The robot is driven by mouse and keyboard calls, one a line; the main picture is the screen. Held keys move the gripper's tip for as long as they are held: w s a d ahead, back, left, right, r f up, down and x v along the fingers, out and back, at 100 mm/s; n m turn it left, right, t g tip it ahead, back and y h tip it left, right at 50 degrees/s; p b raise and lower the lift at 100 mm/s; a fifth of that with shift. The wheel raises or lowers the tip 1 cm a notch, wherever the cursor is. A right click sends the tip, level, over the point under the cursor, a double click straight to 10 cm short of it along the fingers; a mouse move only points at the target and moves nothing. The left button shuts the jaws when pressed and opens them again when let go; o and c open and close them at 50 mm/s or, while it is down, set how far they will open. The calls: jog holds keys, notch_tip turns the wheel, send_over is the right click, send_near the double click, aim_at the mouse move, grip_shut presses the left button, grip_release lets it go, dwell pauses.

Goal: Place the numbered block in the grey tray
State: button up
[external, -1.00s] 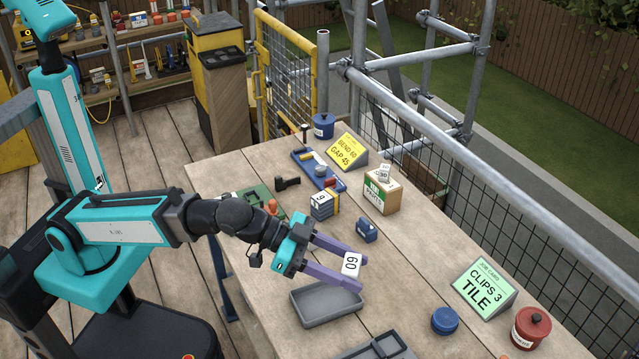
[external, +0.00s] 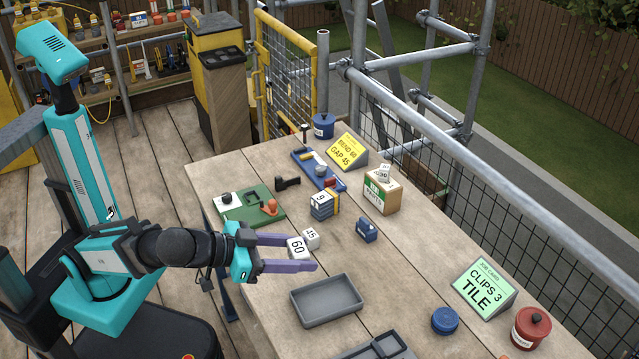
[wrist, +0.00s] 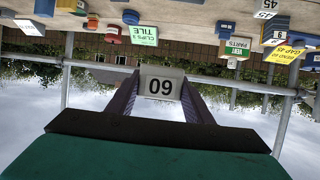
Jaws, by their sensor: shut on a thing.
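My gripper (external: 303,254) is shut on a white block marked 60 (external: 297,247), held between its purple fingers. The block also shows in the wrist view (wrist: 161,85), with its number upside down. The grey tray (external: 327,318) lies on the bench, to the right of and nearer the camera than my gripper. Its inside looks empty. A second white block, marked 45 (external: 311,238), is just behind the held block.
A yellow sign (external: 346,150) reads "BEND 60 GAP 45". A green sign (external: 484,288) reads "CLIPS 3 TILE". A parts box (external: 381,194), blue block (external: 366,230), green board (external: 245,207) and red pot (external: 531,328) stand around.

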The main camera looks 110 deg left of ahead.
jog(key=s+r+n+g+y+b, duration=0.2)
jog(key=s+n+g+y+b, duration=0.35)
jog(key=s, duration=0.85)
notch_tip(320, 180, down, 15)
jog(key=h+b, duration=0.1)
jog(key=b, duration=0.1)
jog(key=shift+a, duration=0.45)
jog(key=shift+w+n, duration=0.1)
jog(key=shift+n, duration=0.25)
jog(key=w+p, duration=0.3)
jog(key=w, duration=0.2)
jog(key=shift+w+f+p, duration=0.1)
jog(key=shift+w+p, duration=0.15)
jog(key=shift+p, duration=0.05)
jog(key=p, duration=0.2)
jog(key=shift+w+d+p, duration=0.1)
jog(key=shift+w+p, duration=0.25)
jog(key=shift+p, duration=0.05)
